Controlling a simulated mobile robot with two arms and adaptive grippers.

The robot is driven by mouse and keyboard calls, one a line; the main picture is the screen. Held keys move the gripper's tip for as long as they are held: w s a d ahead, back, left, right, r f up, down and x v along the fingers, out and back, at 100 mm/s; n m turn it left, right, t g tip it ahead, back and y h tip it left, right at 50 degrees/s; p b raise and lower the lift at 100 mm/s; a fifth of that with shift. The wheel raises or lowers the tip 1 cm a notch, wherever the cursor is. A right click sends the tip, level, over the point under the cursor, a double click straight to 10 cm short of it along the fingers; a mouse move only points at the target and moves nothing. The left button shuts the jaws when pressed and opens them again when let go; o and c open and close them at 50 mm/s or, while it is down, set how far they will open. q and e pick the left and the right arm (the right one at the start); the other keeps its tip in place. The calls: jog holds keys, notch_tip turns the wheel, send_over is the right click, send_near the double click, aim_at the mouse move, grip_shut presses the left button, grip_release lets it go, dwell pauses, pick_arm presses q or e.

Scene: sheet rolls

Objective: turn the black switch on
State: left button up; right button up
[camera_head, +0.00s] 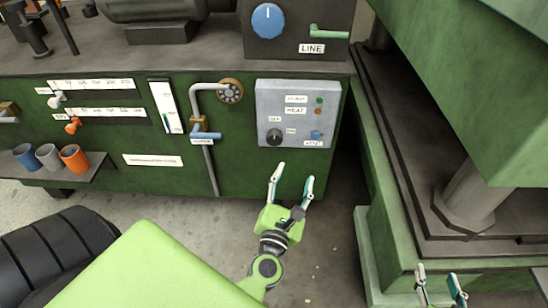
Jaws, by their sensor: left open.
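The black switch (274,136) is a round black knob at the lower left of a light grey control panel (263,102) on the green machine's front. Small labels sit beside it, too small to read surely. My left gripper (295,174) is below the panel in the picture, fingers pointing up towards it, open and empty. It appears apart from the switch. My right gripper (437,273) shows at the bottom right edge, its two fingers apart and nothing between them; the rest of it is cut off.
A small blue knob (316,135) is right of the black switch, with green and red lights above. A grey pipe with a blue-handled valve (206,135) stands left of the panel. A large green press (470,120) fills the right. Three cups (48,156) sit on a left shelf.

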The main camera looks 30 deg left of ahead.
pick_arm(q)
jog(key=s+a+n+g+y+b, duration=0.1)
jog(key=s+a+n+g+y, duration=0.1)
jog(key=a+n+y, duration=0.35)
jog(key=n+h, duration=0.1)
jog(key=n, duration=0.2)
send_near(274, 141)
jog(key=x, duration=0.9)
jog(key=shift+w, duration=0.15)
jog(key=shift+w+a, duration=0.3)
jog(key=shift+w, duration=0.05)
pick_arm(e)
jog(key=shift+t, duration=0.7)
notch_tip(274, 141, up, 5)
pick_arm(q)
jog(key=c, duration=1.1)
pick_arm(e)
jog(key=shift+a, duration=0.1)
